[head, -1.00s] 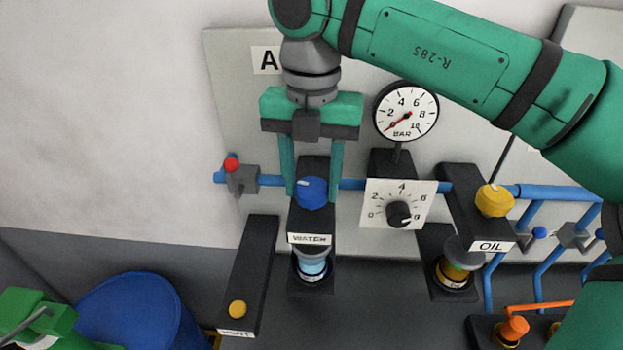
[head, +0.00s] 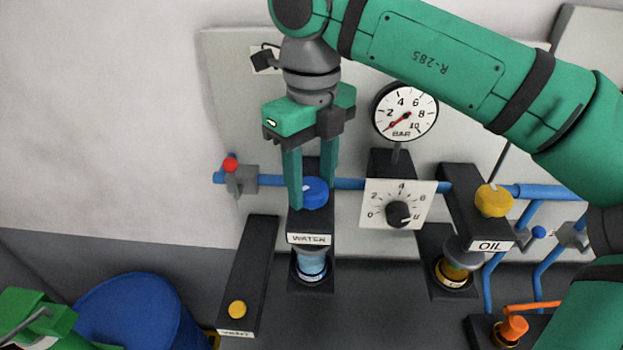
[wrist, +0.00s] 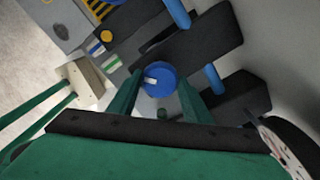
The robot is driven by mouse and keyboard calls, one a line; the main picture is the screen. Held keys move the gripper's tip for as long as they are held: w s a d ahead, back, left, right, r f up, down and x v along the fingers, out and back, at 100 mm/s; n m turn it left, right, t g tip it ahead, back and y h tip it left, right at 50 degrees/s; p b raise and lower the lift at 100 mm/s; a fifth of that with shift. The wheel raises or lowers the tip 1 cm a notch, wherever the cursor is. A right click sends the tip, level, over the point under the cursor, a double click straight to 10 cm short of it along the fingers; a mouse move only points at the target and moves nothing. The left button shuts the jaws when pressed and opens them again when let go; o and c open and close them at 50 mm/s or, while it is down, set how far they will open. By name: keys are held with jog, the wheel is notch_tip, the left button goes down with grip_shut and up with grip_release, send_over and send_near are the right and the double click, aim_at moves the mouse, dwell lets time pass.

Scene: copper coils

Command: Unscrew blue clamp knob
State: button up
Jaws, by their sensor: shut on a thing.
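The blue clamp knob (head: 315,191) sits on top of a black block with a "WATER" label (head: 309,239). It is round with a small white mark on its top. My gripper (head: 312,190) points down over it, with one green finger on each side, shut on the knob. In the wrist view the knob (wrist: 159,79) lies between the two fingers, its white mark toward the left. A bluish jar (head: 311,264) stands under the block.
A pressure gauge (head: 405,112) and a dial plate (head: 398,203) stand close to the right of my gripper. A yellow knob on the "OIL" block (head: 494,200) is farther right. A red-tipped valve (head: 232,166) is on the blue pipe to the left. A blue barrel (head: 140,312) stands lower left.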

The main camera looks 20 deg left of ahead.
jog(key=n, duration=0.7)
jog(key=shift+a+r, duration=0.1)
jog(key=n, duration=0.4)
jog(key=shift+w, duration=0.1)
jog(key=n, duration=0.3)
jog(key=shift+n, duration=0.4)
jog(key=n, duration=0.3)
jog(key=shift+n, duration=0.3)
jog(key=n, duration=0.3)
jog(key=shift+n, duration=0.3)
jog(key=n, duration=0.6)
jog(key=shift+n, duration=0.3)
jog(key=o, duration=1.1)
jog(key=shift+c, duration=0.2)
